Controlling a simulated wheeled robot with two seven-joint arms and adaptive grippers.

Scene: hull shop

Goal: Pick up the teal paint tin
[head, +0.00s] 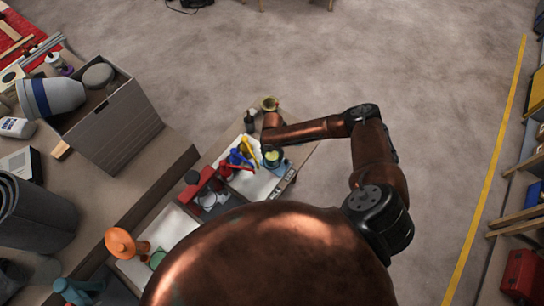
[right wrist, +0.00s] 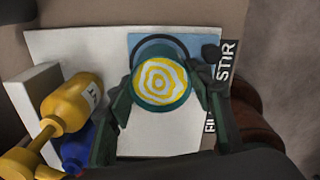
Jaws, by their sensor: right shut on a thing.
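The teal paint tin (right wrist: 163,104) has a teal rim and a round top with yellow and white rings, upright between the fingers of my right gripper (right wrist: 165,98) in the right wrist view. My right gripper is shut on it, one finger on each side. In the head view the tin (head: 272,158) shows at the right end of the bench, beneath my right forearm. A blue patch (right wrist: 200,50) with a dark ring lies behind the tin. I cannot tell whether the tin still touches the surface. My left gripper is not in view.
A yellow bottle (right wrist: 68,105) and a blue one (right wrist: 76,150) stand close left of the tin. A lettered strip (right wrist: 228,75) lies on its right. A grey crate (head: 120,125) stands on the bench at left. Open floor (head: 430,90) lies beyond the bench.

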